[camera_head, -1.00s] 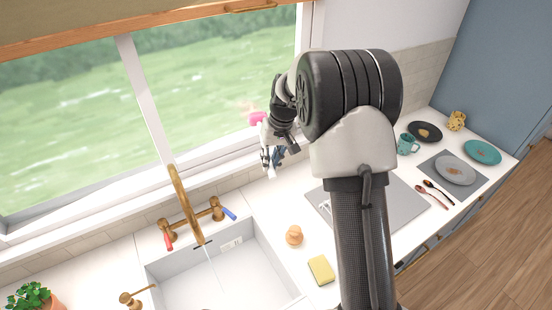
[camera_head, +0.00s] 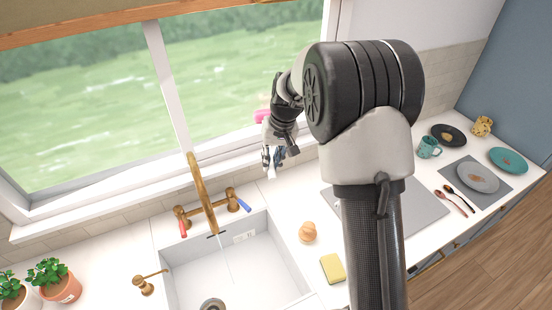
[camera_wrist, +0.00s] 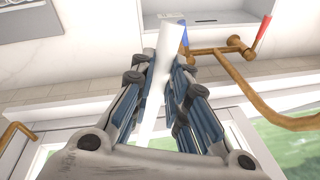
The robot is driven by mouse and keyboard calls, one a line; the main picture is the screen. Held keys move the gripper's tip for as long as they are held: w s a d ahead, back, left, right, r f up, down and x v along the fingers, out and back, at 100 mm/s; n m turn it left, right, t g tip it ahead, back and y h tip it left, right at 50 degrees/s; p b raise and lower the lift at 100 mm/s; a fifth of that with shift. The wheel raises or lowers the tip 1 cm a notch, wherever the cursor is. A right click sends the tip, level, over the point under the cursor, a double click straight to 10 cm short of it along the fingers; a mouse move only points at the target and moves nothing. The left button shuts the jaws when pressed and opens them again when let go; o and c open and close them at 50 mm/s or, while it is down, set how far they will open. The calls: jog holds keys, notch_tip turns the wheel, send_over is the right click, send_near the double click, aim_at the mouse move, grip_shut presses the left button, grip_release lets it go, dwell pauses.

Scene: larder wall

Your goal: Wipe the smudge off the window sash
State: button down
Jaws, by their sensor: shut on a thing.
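My gripper (camera_head: 270,160) hangs in front of the window's lower right part, above the counter behind the sink. In the wrist view its fingers (camera_wrist: 160,75) are shut on a white strip-like item (camera_wrist: 170,42), perhaps a cloth, which sticks out past the fingertips. The window sash (camera_head: 160,80) is white, with green grass behind the glass. A bright pink shape (camera_head: 262,116) shows beside my wrist, partly hidden by it; I cannot tell whether it is on the glass. No smudge is clearly visible; my arm hides part of the sash.
A brass tap (camera_head: 200,190) with red and blue handles rises behind the sink (camera_head: 180,285). A yellow sponge (camera_head: 332,268) and a round wooden item (camera_head: 307,232) lie right of it. Plates and a teal mug (camera_head: 429,147) stand far right. Potted plants (camera_head: 60,285) stand left.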

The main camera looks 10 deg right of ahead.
jog(key=shift+s+a+r+p, duration=0.65)
jog(key=shift+a+r, duration=0.65)
jog(key=shift+a, duration=1.7)
jog(key=shift+w+d+p, duration=0.8)
jog(key=shift+w+d, duration=0.9)
jog(key=shift+d, duration=6.7)
jog(key=shift+s+a+r, duration=0.55)
jog(key=shift+s+a, duration=0.3)
jog(key=shift+a, duration=3.4)
jog(key=shift+s+a+r, duration=0.55)
jog(key=shift+s+a, duration=0.25)
jog(key=shift+a, duration=3.4)
jog(key=w+d+r+p, duration=0.1)
jog(key=d+r, duration=0.1)
jog(key=d, duration=0.5)
jog(key=shift+w+r, duration=0.2)
jog(key=shift+r, duration=0.05)
